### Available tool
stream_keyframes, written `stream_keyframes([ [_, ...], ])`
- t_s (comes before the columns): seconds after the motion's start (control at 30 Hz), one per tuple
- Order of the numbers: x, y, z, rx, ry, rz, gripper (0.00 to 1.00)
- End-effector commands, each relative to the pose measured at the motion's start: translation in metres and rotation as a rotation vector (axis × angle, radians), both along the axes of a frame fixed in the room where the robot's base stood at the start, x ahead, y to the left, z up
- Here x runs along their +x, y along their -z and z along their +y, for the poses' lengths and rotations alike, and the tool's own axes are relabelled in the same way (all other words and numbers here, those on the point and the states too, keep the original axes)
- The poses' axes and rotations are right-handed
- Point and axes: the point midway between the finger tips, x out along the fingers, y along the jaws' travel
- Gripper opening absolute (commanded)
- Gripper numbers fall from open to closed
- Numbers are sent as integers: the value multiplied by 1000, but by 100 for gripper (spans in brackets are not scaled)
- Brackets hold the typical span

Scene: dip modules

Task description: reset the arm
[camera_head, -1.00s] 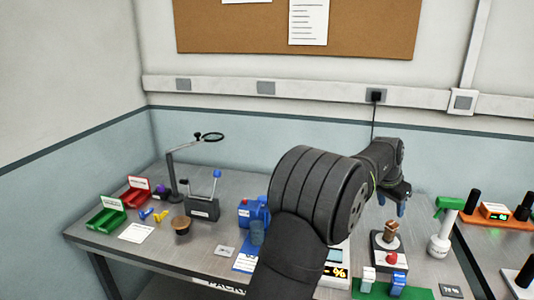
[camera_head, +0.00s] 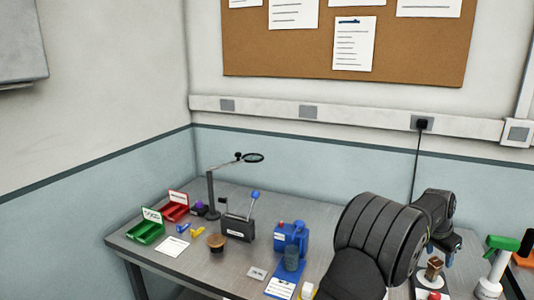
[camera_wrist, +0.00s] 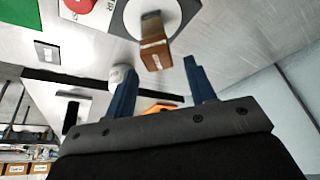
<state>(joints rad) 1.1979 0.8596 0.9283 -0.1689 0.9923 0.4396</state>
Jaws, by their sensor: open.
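My gripper (camera_wrist: 160,88) is open and empty in the wrist view, its two blue fingers spread apart. In the head view my gripper's blue fingers (camera_head: 430,247) show small at the right, above a brown block-topped piece (camera_head: 434,264), and my black arm hides part of the table below. In the wrist view the brown block (camera_wrist: 153,52) stands on a white and dark round base, just beyond the gap between the fingers. The fingers look apart from it.
On the table (camera_head: 190,262) at the left are a green bin (camera_head: 146,232), a red bin (camera_head: 174,212), a magnifier lamp (camera_head: 212,195), a dark box with a blue-knobbed lever (camera_head: 238,228) and a blue device (camera_head: 291,238). A green-topped spray bottle (camera_head: 494,270) stands at the right.

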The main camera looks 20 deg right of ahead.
Motion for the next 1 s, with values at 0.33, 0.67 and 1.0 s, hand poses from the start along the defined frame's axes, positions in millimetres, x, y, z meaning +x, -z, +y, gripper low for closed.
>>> stream_keyframes([
  [0.33, 0, 3, 0, 1, 0, 0, 50],
  [0.67, 1, 9, 8, -6, -1, -2, 50],
  [1.0, 1, -53, 35, -3, -1, -2, 50],
])
